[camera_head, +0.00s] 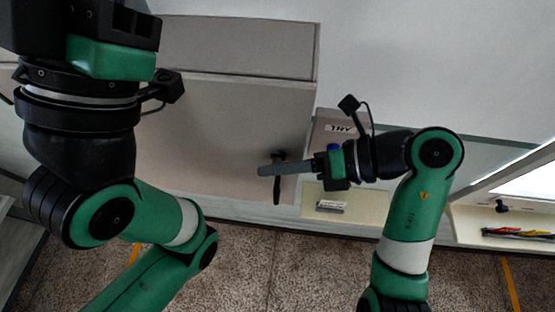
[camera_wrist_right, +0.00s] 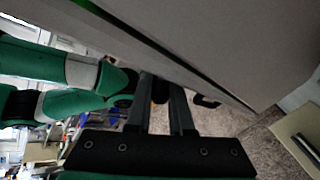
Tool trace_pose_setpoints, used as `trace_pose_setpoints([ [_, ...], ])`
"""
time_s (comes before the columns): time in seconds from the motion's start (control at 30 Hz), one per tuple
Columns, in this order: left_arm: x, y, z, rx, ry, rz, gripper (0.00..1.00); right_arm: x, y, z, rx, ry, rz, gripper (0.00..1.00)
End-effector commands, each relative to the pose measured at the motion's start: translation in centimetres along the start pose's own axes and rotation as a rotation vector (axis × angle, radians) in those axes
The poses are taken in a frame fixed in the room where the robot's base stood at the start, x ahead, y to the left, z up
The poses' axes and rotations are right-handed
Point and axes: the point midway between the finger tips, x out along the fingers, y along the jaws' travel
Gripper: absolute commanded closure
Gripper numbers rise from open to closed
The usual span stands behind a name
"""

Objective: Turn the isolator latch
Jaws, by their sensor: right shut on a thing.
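The grey cabinet (camera_head: 215,135) fills the area behind the latch. A labelled grey box (camera_head: 335,128) and a cream tray (camera_head: 345,207) lie near my right wrist. Coloured cables (camera_head: 515,234) lie in a white bin at the right. Speckled floor shows below.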

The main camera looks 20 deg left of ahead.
Motion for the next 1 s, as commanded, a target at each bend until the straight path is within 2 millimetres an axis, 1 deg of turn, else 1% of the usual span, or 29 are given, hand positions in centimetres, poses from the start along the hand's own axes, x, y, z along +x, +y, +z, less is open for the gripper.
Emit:
trace_pose_setpoints([
  [0.03, 0.36, 0.0, -0.33, 0.0, 0.0, 0.0, 1.0, -0.14, 0.31, 0.19, -0.003, 0.014, -0.021, 1.0],
  [0.3, 0.82, 0.0, -0.75, 0.0, 0.0, 0.0, 1.0, -0.05, 0.18, 0.11, -0.002, 0.068, -0.1, 1.0],
  [0.77, 0.85, 0.0, -0.78, 0.0, 0.0, 0.0, 1.0, -0.02, 0.07, 0.04, -0.002, 0.077, -0.115, 1.0],
  [0.8, 0.85, 0.0, -0.78, 0.0, 0.0, 0.0, 1.0, -0.01, 0.07, 0.04, -0.002, 0.077, -0.115, 0.77],
  [0.93, 0.85, 0.0, -0.78, 0.0, 0.0, 0.0, 1.0, -0.01, 0.06, 0.03, -0.002, 0.077, -0.115, 0.53],
  [0.97, 0.85, 0.0, -0.78, 0.0, 0.0, 0.0, 1.0, -0.01, 0.06, 0.03, -0.001, 0.077, -0.115, 0.5],
  [1.0, 0.85, 0.0, -0.78, 0.0, 0.0, 0.0, 1.0, -0.01, 0.06, 0.03, -0.001, 0.077, -0.115, 0.5],
])
